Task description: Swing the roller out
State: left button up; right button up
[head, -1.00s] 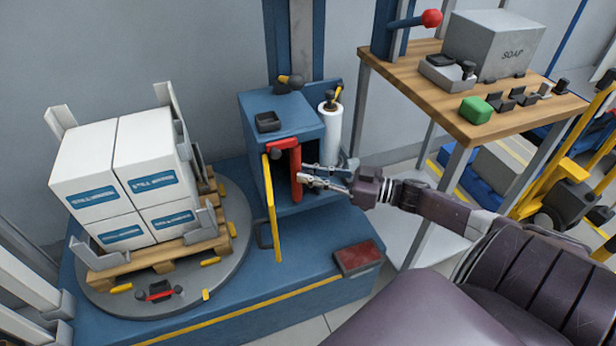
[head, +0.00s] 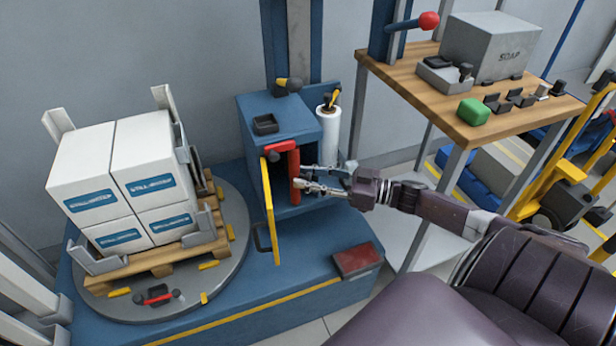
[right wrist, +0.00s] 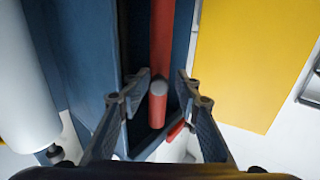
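The red upright roller (head: 294,160) stands at the front opening of the blue cabinet (head: 282,120), below a red bracket. My right gripper (head: 298,177) reaches in from the right, fingers at the roller. In the right wrist view the fingers of my right gripper (right wrist: 162,82) are spread to either side of the red roller (right wrist: 162,35). A grey round end with a red part below it (right wrist: 157,112) shows between them. A gap shows beside it, so the gripper does not look closed on it. My left gripper is not in view.
A yellow door panel (head: 270,215) stands open at the cabinet front. A white film roll (head: 329,135) is at the cabinet's right. White boxes (head: 122,180) stand on a pallet on the grey turntable (head: 215,285). A wooden bench (head: 465,125) stands at the right.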

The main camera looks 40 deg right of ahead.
jog(key=v, duration=0.8)
jog(key=shift+c, duration=0.2)
